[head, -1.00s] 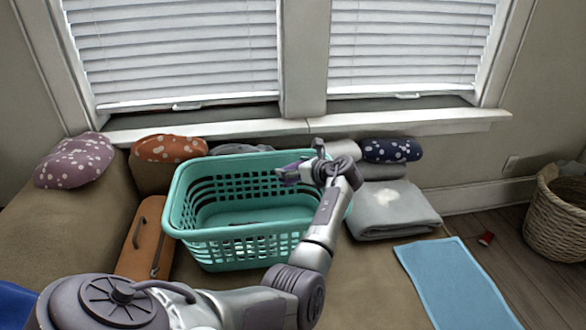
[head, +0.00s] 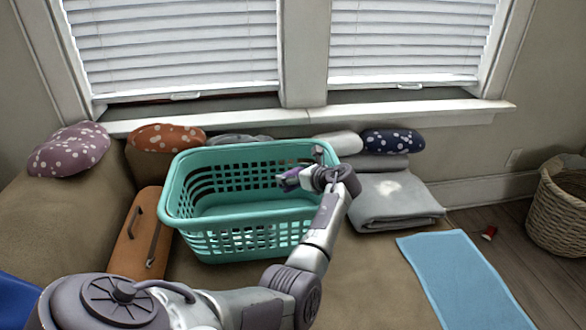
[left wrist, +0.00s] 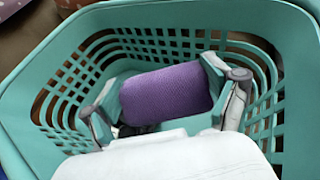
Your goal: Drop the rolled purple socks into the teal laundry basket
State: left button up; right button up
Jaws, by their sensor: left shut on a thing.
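The teal laundry basket (head: 235,219) stands upright on the brown couch seat. My left gripper (head: 291,181) is over the right part of its opening, low near the rim. In the left wrist view, the rolled purple socks (left wrist: 165,94) lie between the two fingers of my left gripper, which is shut on them. The basket's slotted walls (left wrist: 112,45) surround the socks in that view. In the head view only a small purple bit of the socks shows beside the gripper. My right gripper is not in view.
An orange case (head: 140,240) stands left of the basket. A folded grey blanket (head: 390,202) lies to its right. Dotted pillows (head: 70,150) line the back. A blue mat (head: 462,275) and a wicker basket (head: 560,215) are farther right.

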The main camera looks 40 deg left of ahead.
pick_arm(q)
jog(key=shift+f, duration=0.25)
jog(key=o, duration=0.8)
jog(key=shift+o, duration=0.2)
jog(key=v, duration=1.2)
